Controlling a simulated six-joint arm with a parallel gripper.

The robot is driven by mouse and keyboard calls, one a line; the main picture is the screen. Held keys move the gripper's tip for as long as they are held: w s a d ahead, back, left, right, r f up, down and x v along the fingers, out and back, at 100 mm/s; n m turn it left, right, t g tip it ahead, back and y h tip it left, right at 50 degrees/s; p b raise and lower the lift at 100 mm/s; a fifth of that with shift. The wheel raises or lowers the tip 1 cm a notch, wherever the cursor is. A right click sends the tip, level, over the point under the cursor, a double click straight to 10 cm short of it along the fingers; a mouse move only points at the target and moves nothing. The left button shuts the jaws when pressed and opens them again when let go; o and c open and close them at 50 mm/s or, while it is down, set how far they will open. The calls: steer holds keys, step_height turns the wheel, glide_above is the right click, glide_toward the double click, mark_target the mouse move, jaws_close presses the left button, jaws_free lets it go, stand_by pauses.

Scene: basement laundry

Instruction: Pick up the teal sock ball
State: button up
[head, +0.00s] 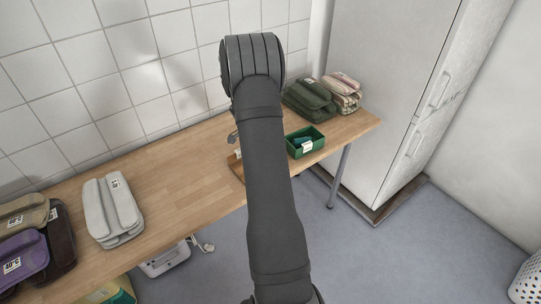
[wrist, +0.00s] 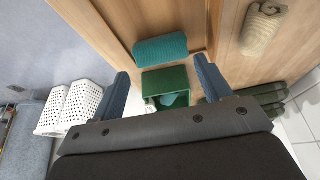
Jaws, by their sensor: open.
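A teal rolled bundle (wrist: 160,48), which looks like the sock ball, lies on the wooden surface in the wrist view. It is just beyond my gripper (wrist: 161,68), which is open, with its two blue fingers apart and nothing held between them. The bundle lies apart from the fingers, near the middle of the gap as seen. In the head view my own arm covers this spot, so I cannot make out the bundle there.
A green bin (head: 305,149) with teal contents stands right of my arm; the wrist view shows it between the fingers (wrist: 152,82). A beige roll (wrist: 262,28) lies nearby. Folded dark green cloths (head: 309,98) are behind. The wooden table (head: 175,175) is clear at left-centre.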

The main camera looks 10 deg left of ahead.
steer(key=shift+x, duration=2.8)
steer(key=shift+w, duration=0.2)
steer(key=c, duration=0.6)
steer(key=shift+c, duration=0.2)
steer(key=shift+r, duration=0.15)
